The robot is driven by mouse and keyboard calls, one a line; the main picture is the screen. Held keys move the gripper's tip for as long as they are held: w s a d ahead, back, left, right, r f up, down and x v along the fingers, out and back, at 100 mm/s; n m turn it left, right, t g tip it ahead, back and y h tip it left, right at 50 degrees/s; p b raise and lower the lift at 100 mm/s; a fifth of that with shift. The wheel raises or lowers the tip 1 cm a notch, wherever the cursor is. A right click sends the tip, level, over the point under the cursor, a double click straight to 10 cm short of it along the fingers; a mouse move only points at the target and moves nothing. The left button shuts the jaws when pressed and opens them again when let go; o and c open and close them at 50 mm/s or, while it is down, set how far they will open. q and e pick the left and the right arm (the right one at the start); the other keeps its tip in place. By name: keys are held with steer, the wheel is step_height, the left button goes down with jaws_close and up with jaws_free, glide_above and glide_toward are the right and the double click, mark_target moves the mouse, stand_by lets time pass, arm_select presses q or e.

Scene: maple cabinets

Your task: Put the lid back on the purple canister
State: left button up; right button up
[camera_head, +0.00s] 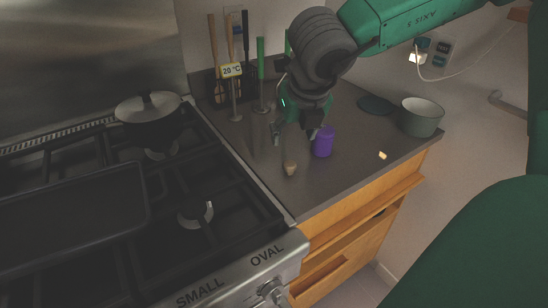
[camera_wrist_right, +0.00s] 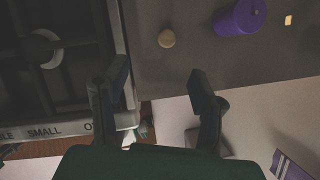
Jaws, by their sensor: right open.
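The purple canister (camera_head: 323,142) stands on the dark counter; it also shows at the top of the right wrist view (camera_wrist_right: 236,20). A small tan round piece (camera_head: 290,168), maybe a cork-like lid, rests on the counter in front and to the left of the canister. In the right wrist view the tan piece (camera_wrist_right: 166,38) lies beyond the fingertips, roughly between their lines. My right gripper (camera_head: 293,130) is open and empty, left of the canister in the head view; its spread fingers show in the wrist view (camera_wrist_right: 160,80). My left gripper is not in view.
A gas stove (camera_head: 170,215) fills the left, with a lidded pan (camera_head: 148,120). Utensils (camera_head: 240,60) stand by the wall. A grey-green pot (camera_head: 422,118), a dark flat disc (camera_head: 376,104) and a small yellow piece (camera_head: 382,155) are right of the canister. The counter's front edge is close.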

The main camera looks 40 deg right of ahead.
steer(key=b, duration=0.2)
glide_toward(288, 163)
steer(key=x, duration=0.4)
steer(key=shift+a+f, duration=0.35)
steer(key=shift+d+f, duration=0.2)
steer(key=shift+d, duration=0.1)
steer(key=shift+w+d+f, duration=0.1)
steer(key=shift+d+f, duration=0.1)
steer(key=shift+d, duration=0.25)
steer(key=shift+w+a+f, duration=0.1)
steer(key=shift+a+f, duration=0.1)
steer(key=shift+f, duration=0.05)
steer(key=x, duration=0.3)
steer(key=shift+w+f, duration=0.15)
steer(key=shift+f, duration=0.05)
steer(key=shift+w+d+f, duration=0.15)
steer(key=shift+d+f, duration=0.05)
steer(key=shift+f, duration=0.2)
steer(key=shift+d, duration=0.35)
steer(key=shift+a, duration=0.2)
steer(key=c, duration=0.9)
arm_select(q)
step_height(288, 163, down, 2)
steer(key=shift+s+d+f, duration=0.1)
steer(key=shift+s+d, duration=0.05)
arm_select(e)
steer(key=shift+a+r, duration=0.1)
steer(key=shift+a, duration=0.15)
steer(key=shift+c, duration=0.3)
